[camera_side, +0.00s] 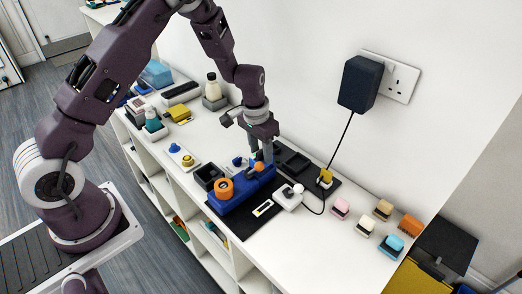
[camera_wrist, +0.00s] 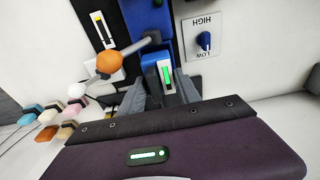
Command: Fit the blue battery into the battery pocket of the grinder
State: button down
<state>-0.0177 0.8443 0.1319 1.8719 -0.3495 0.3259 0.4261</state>
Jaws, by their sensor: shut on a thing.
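The grinder (camera_side: 238,196) is a long blue body with an orange dial and an orange-knobbed lever, lying on a black mat. In the wrist view its blue body (camera_wrist: 145,18) runs up from the fingers. My gripper (camera_side: 264,153) is at the grinder's far right end, pointing down. In the wrist view my gripper (camera_wrist: 163,90) is shut on the blue battery (camera_wrist: 152,75), which shows a pale label with a green bar. The battery is right at the grinder's end; I cannot tell how deep it sits. The pocket is hidden by the battery and fingers.
The orange-knobbed lever (camera_wrist: 109,62) stands close beside the fingers. A white HIGH/LOW switch plate (camera_wrist: 204,36) lies on the other side. Black trays (camera_side: 292,160) and a yellow plug (camera_side: 325,177) with a cable lie to the right. Several coloured blocks (camera_side: 365,226) stand farther right.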

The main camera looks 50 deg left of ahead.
jog(key=shift+f, duration=1.4)
jog(key=c, duration=0.8)
grip_release()
jog(key=shift+o, duration=0.2)
jog(key=r, duration=0.4)
jog(key=s+r, duration=0.1)
jog(key=r, duration=0.2)
jog(key=s+d+r+t, duration=0.1)
jog(key=s+d+r, duration=0.1)
jog(key=s+r, duration=0.5)
jog(key=s+d+r+t, duration=0.1)
jog(key=s+d+r, duration=0.1)
jog(key=r, duration=0.9)
jog(key=s+r+t, duration=0.1)
jog(key=s+r, duration=0.1)
jog(key=s, duration=0.7)
jog(key=s+r+t, duration=0.1)
jog(key=s+r, duration=0.2)
jog(key=s, duration=0.7)
jog(key=shift+s+d+r, duration=0.2)
jog(key=shift+d+r, duration=0.05)
jog(key=shift+d, duration=0.05)
